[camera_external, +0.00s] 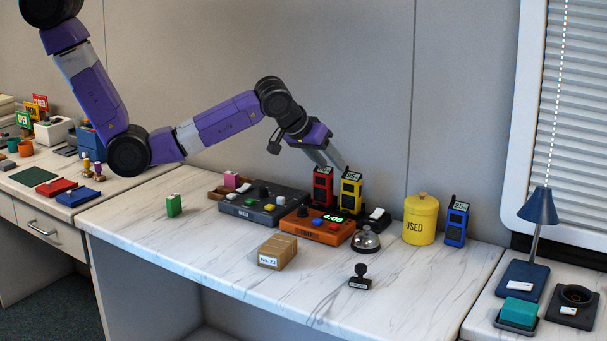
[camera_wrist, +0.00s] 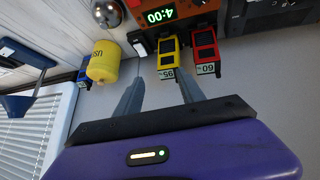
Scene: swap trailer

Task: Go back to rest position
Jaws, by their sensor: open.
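My gripper (camera_external: 330,164) hangs over the back of the marble-topped counter, fingers pointing down and to the right. In the wrist view its two fingers (camera_wrist: 158,88) are spread with nothing held between them. A yellow handset-like device (camera_external: 350,190) with a small display stands upright just beyond the fingertips; in the wrist view the yellow device (camera_wrist: 168,52) shows ahead of the gap. A similar red device (camera_external: 323,186) stands to its left, partly behind the fingers in the outside view. Whether a finger touches either device is hard to tell.
A blue device (camera_external: 456,222) and yellow canister (camera_external: 421,220) stand right of the gripper. A grey control box (camera_external: 263,203), orange clock box (camera_external: 318,227) and bell (camera_external: 366,240) sit in front. A box (camera_external: 278,251) and stamp (camera_external: 360,276) lie nearer. The counter's front is mostly clear.

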